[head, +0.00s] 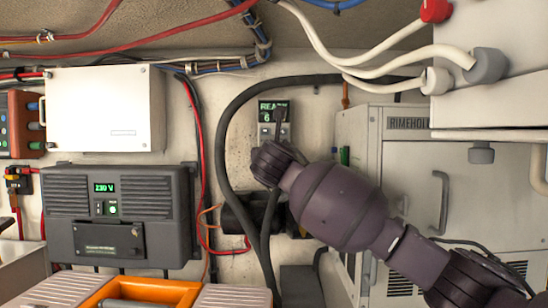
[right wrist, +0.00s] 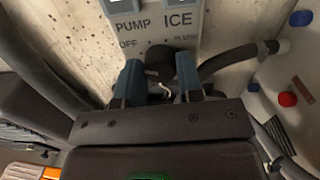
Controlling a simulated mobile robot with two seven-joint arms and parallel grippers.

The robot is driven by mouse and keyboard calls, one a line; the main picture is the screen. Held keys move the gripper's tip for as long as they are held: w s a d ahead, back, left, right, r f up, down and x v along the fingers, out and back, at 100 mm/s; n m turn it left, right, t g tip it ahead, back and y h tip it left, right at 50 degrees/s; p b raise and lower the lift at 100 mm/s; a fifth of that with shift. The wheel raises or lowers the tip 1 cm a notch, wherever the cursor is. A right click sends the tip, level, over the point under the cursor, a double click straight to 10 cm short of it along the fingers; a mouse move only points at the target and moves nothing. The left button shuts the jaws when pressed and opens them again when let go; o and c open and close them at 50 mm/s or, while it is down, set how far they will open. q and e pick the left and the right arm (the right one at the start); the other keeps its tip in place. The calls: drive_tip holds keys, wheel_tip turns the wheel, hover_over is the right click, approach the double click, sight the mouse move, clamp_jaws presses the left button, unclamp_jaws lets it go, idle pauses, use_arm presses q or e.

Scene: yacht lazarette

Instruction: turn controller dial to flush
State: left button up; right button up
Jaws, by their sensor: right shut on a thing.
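The controller (head: 265,110) is a small grey panel on the back wall with a green-lit display, partly covered by my right arm. In the right wrist view its lower face (right wrist: 150,22) shows PUMP and ICE, with OFF at left and a partly hidden word ending in USH at right. The dark round dial (right wrist: 159,62) sits between the two blue-grey fingers of my right gripper (right wrist: 160,70), which is shut on it. The dial's pointing direction is unclear. My left gripper is in neither view.
A thick black hose (head: 228,130) curves around the controller. A grey inverter (head: 120,215) and white box (head: 105,108) are at left. A RIMEHOLD-like labelled cabinet (head: 410,160) stands close at right. An orange-trimmed toolbox (head: 150,292) is in front.

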drive_tip(key=shift+m, duration=0.4)
drive_tip(key=m, duration=0.3)
drive_tip(key=shift+f+m+b, duration=0.1)
drive_tip(key=shift+m+b, duration=0.25)
drive_tip(key=shift+m, duration=0.05)
use_arm(q)
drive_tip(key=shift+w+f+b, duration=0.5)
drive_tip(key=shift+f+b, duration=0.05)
drive_tip(key=shift+b, duration=0.3)
use_arm(e)
drive_tip(key=m, duration=2.2)
drive_tip(key=shift+f, duration=0.15)
drive_tip(key=shift+m, duration=0.3)
drive_tip(key=o, duration=0.9)
drive_tip(key=shift+o, duration=0.2)
